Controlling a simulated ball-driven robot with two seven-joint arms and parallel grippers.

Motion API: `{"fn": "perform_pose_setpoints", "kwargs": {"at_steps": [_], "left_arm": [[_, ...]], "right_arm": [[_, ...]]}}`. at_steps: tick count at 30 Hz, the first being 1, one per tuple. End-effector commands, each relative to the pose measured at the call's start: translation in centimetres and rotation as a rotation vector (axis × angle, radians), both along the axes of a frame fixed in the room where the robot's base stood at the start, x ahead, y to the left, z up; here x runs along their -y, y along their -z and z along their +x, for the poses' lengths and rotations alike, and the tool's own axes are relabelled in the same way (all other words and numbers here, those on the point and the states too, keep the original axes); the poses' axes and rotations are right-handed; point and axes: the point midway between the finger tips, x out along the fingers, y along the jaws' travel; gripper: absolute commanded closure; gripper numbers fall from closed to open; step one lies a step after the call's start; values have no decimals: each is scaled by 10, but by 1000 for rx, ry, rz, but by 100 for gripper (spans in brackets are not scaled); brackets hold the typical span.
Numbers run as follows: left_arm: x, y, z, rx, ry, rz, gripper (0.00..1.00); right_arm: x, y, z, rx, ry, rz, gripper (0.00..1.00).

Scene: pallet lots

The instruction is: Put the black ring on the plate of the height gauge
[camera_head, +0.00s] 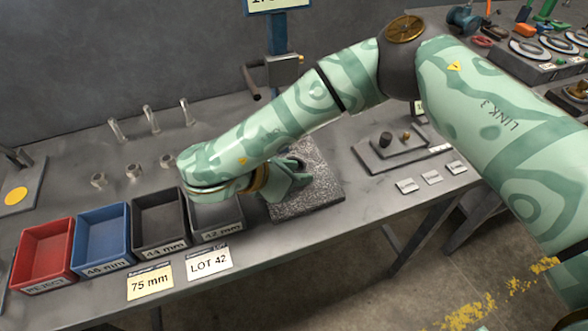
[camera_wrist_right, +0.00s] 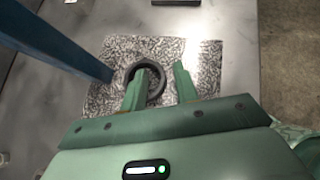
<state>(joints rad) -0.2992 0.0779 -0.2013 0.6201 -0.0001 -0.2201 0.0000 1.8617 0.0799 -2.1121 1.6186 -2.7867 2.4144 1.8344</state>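The black ring (camera_wrist_right: 160,93) shows in the right wrist view, over the speckled plate (camera_wrist_right: 205,62) of the height gauge, and looks to lie flat on it. My right gripper (camera_wrist_right: 162,72) is open. Its left finger reaches across the ring's opening, and its right finger is outside the ring, with a gap between. In the head view the right gripper (camera_head: 298,172) is low over the speckled plate (camera_head: 322,187), and I cannot make out the ring there. The gauge's blue post (camera_head: 277,35) rises behind. My left gripper is not in view.
Red (camera_head: 45,252), blue (camera_head: 101,236), black (camera_head: 160,222) and grey (camera_head: 216,218) bins line the front edge, left of the plate. Small metal parts and pegs stand behind them.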

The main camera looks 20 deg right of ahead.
Motion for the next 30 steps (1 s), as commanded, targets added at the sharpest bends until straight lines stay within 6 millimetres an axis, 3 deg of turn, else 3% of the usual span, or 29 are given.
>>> {"fn": "perform_pose_setpoints", "kwargs": {"at_steps": [10,21,30], "left_arm": [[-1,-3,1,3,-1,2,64],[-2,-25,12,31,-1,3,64],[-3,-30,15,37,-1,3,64]], "right_arm": [[-4,-7,-1,2,-1,0,70],[-64,-59,-23,7,-2,0,70],[-89,-76,-32,1,1,1,70]]}}
